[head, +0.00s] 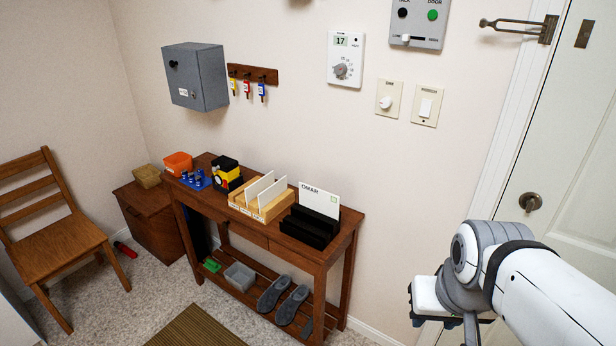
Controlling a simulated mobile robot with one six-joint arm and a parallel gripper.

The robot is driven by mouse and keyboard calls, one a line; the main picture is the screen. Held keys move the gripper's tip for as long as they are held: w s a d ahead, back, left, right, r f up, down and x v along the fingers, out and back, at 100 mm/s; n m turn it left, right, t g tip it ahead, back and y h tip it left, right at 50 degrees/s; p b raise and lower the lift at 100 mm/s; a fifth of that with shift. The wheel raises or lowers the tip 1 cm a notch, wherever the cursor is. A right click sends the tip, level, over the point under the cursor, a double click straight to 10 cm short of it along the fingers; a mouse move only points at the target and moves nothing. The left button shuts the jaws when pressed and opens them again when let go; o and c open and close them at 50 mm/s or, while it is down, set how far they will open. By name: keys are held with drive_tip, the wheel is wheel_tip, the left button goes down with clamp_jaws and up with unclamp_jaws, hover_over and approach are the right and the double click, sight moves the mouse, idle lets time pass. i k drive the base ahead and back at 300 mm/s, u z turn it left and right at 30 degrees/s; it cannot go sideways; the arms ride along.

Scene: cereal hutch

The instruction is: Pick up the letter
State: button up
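A white letter (318,200) marked "OMAR", with a small green mark at its right, stands upright in a black slotted holder (309,232) at the right end of the wooden console table (346,232). Its lower part is hidden in the holder. Two more white letters (267,188) stand in a light wooden sorter (240,205) just left of it. My gripper (440,318) is at the lower right, well apart from the letters and nearer the camera. Its fingers are mostly hidden or out of frame, so its opening does not show.
A yellow-black object (226,174), blue tray (196,181) and orange bin (178,163) fill the table's left end. Shoes (282,300) lie on the lower shelf. A chair (55,240) stands left; a door (560,150) is at right.

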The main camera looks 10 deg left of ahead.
sight(327, 204)
drive_tip(key=u, duration=0.55)
drive_tip(key=i, duration=1)
drive_tip(key=u, duration=2.2)
drive_tip(key=k, duration=0.85)
drive_tip(key=z, duration=1.25)
